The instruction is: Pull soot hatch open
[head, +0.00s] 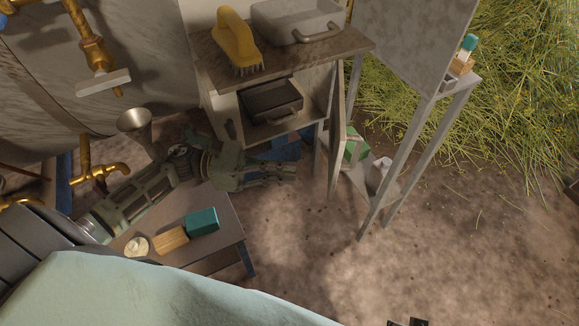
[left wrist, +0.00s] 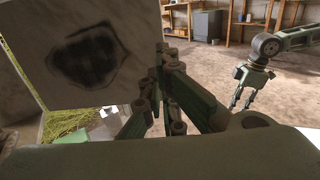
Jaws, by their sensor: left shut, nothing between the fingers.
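The soot hatch (head: 337,150) is a thin panel, seen nearly edge-on in the head view. It stands swung out from the right side of the cabinet's front, and the interior shows. In the left wrist view a pale panel (left wrist: 95,55) with a black soot patch, seemingly the hatch's inner face, fills the upper left. My left gripper (head: 290,172) is shut and empty in front of the cabinet, left of the panel; its fingers (left wrist: 172,105) appear beside the panel's edge, contact unclear. My right gripper (left wrist: 241,98) hangs apart, its fingers seemingly spread.
A dark tray (head: 271,101) sits inside the cabinet; a yellow brush (head: 237,42) and grey box (head: 298,20) stand on top. A low table (head: 228,241) holds a teal block (head: 202,222) and wooden block (head: 171,240). A tall stand (head: 393,170) is right. Ground at lower right is mostly clear.

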